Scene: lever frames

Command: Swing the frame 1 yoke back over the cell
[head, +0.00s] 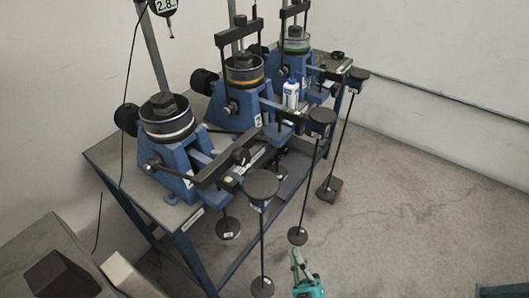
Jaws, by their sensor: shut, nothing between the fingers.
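Frame 1 is the nearest blue lever frame (172,155), with a number 1 label on its front. Its dark yoke (215,172) is swung down forward, with its crossbar lying out in front of the cell (166,118). The cell stands uncovered on top, with a dark cap. My teal gripper (296,256) is at the bottom of the head view, low and to the right of frame 1, well apart from the yoke. Its fingers are together and hold nothing.
Frame 2 (240,95) and frame 3 (292,62) stand behind on the blue-legged bench, their yokes upright. Hangers with round plates, such as the nearest one (261,184), hang before the bench. Floor at right is clear.

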